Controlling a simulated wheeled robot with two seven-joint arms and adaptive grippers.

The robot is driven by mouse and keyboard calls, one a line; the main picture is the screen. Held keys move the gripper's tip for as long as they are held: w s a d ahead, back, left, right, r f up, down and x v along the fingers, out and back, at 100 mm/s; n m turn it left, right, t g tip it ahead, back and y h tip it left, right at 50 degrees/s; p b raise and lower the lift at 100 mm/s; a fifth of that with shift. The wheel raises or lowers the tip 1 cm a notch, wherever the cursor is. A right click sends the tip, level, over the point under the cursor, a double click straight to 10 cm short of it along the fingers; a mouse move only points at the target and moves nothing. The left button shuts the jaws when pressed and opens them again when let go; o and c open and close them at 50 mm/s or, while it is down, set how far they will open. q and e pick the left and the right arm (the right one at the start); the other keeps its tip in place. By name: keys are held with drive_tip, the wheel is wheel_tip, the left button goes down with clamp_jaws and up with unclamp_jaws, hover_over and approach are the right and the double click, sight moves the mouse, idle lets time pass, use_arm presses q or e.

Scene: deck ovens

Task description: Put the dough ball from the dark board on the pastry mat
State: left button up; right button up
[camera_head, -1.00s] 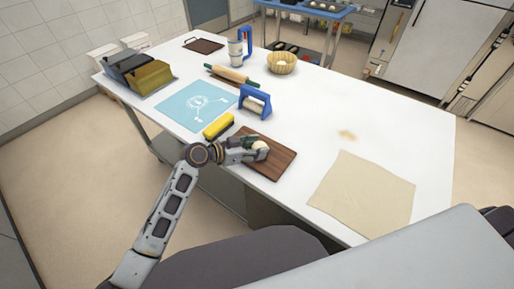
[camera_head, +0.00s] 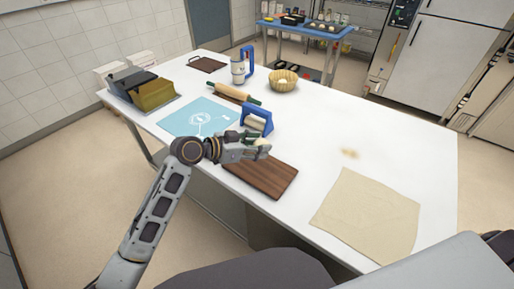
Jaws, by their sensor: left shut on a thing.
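The dark wooden board (camera_head: 262,179) lies near the front edge of the white table, its top bare where it shows. My left gripper (camera_head: 260,146) is shut on the pale dough ball (camera_head: 262,141), which is mostly hidden between the fingers, just above the board's far edge. The blue pastry mat (camera_head: 185,121), with white markings, lies flat to the left of the gripper; my arm and gripper hide part of its near right side. My right gripper is not in view.
A blue-handled tool (camera_head: 256,121) stands just behind my gripper. A rolling pin (camera_head: 233,92), a basket (camera_head: 283,80) and a jar (camera_head: 238,71) are further back.

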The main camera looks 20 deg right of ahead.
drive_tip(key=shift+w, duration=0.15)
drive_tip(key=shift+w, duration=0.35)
